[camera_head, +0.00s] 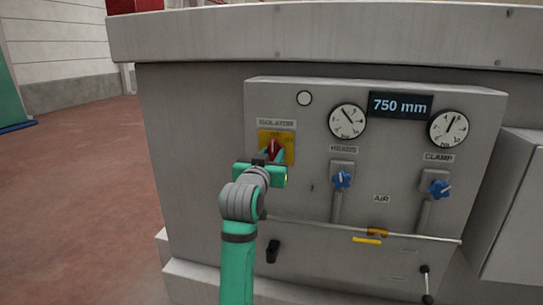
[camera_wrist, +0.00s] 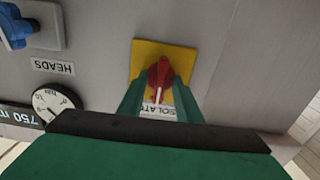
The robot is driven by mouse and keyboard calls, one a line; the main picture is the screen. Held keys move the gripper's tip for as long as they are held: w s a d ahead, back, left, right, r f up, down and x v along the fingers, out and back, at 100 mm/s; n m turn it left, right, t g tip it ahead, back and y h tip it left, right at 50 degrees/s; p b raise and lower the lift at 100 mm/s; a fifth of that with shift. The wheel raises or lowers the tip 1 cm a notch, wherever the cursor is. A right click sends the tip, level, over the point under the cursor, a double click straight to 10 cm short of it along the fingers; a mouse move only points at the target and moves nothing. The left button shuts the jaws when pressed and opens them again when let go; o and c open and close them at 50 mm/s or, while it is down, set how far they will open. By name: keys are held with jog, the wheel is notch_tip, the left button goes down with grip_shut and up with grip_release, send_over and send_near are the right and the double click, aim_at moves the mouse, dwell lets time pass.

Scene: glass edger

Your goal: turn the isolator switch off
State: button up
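The isolator switch is a red knob (camera_head: 273,147) on a yellow plate (camera_head: 289,140), under the ISOLATOR label on the grey panel. The red knob (camera_wrist: 160,76) and yellow plate (camera_wrist: 148,50) also show in the wrist view. My gripper (camera_head: 272,154) is in front of the plate; in the wrist view its two green fingers (camera_wrist: 160,88) stand apart on either side of the knob. Gaps seem to show between the fingers and the knob, so it looks open around it. The view from the head hides the lower part of the knob behind my gripper.
Blue HEADS (camera_head: 342,180) and CLAMP (camera_head: 439,189) valves sit to the right, below two dials (camera_head: 348,120). A 750 mm display (camera_head: 400,106) is between the dials. A rail (camera_head: 320,231) and a black handle (camera_head: 272,251) lie below. Open floor (camera_head: 80,190) is at left.

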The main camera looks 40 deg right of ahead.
jog(key=v, duration=1)
jog(key=shift+s+a, duration=0.25)
jog(key=shift+s, duration=0.05)
